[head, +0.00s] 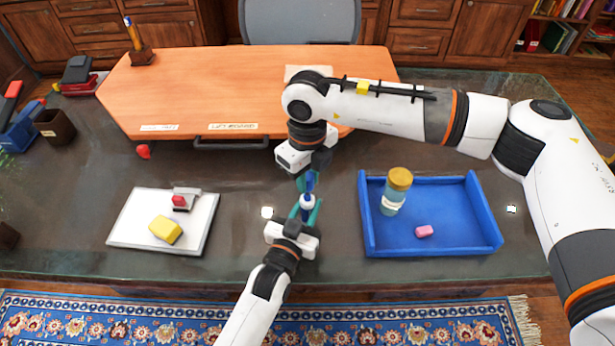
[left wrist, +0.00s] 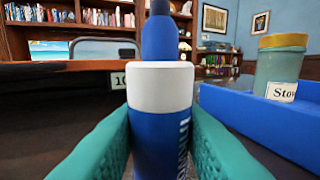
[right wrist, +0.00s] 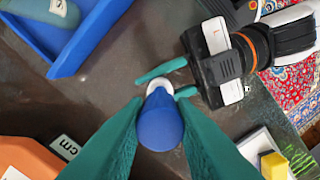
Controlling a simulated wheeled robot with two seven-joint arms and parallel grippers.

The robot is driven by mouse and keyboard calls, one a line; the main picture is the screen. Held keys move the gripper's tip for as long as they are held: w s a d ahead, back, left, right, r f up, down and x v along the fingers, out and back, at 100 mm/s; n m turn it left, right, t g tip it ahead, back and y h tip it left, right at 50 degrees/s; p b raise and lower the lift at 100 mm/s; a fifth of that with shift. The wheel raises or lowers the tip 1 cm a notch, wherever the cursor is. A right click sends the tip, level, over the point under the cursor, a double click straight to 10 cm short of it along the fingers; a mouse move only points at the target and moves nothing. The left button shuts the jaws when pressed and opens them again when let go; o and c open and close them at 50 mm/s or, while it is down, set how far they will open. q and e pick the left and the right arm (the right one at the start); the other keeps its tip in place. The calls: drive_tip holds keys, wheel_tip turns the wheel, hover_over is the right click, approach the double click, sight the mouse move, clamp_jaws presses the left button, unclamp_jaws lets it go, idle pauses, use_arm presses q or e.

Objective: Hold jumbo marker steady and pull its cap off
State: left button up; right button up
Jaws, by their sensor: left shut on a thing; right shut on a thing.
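The jumbo marker (left wrist: 160,120) stands upright with a blue body and a white collar. A narrower blue section rises above the collar in the left wrist view, with a still narrower dark blue part at the top edge. My left gripper (head: 306,212) is shut on the body, one teal finger on each side. My right gripper (head: 307,178) comes from above and is shut on the round blue cap (right wrist: 160,122), directly over the marker. The marker's collar (head: 307,201) shows between the grippers.
A blue tray (head: 462,242) at right holds a jar (head: 392,195) and a pink block (head: 424,231). A white board (head: 130,232) at left carries a yellow block (head: 165,229) and a grey-red item (head: 184,199).

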idle(0.3)
use_arm(q)
drive_tip(key=o, duration=1)
drive_tip(key=v, duration=1.2)
